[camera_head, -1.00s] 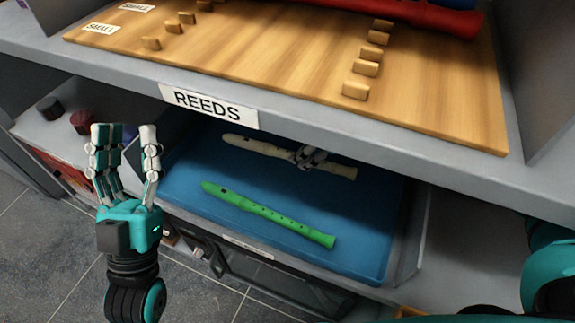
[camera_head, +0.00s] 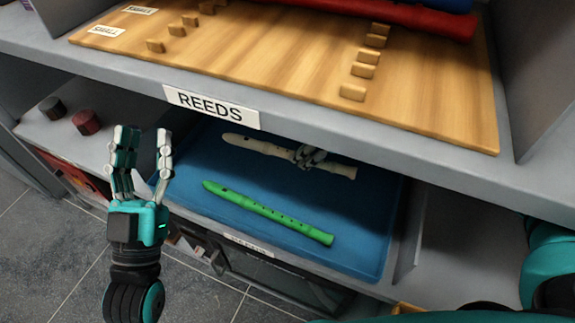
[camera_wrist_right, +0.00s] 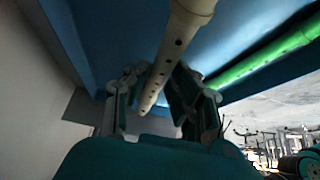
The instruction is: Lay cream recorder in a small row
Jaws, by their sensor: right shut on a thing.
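The cream recorder (camera_head: 245,144) is over the back of the blue tray (camera_head: 367,262) on the lower shelf, under the upper shelf. My right gripper (camera_head: 312,156) is shut on it, right of its middle. In the right wrist view the recorder (camera_wrist_right: 179,45) runs between the fingers of my right gripper (camera_wrist_right: 155,92). I cannot tell whether it still touches the tray. My left gripper (camera_head: 140,152) is open and empty, in front of the shelf at left. The wooden board (camera_head: 250,60) on the upper shelf has "SMALL" labels (camera_head: 106,30) and rows of wooden pegs (camera_head: 363,70).
A green recorder (camera_head: 268,211) lies in the tray in front of the cream one. A red instrument (camera_head: 400,17) lies at the back of the board. The upper shelf edge with the "REEDS" sign (camera_head: 211,106) overhangs the tray.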

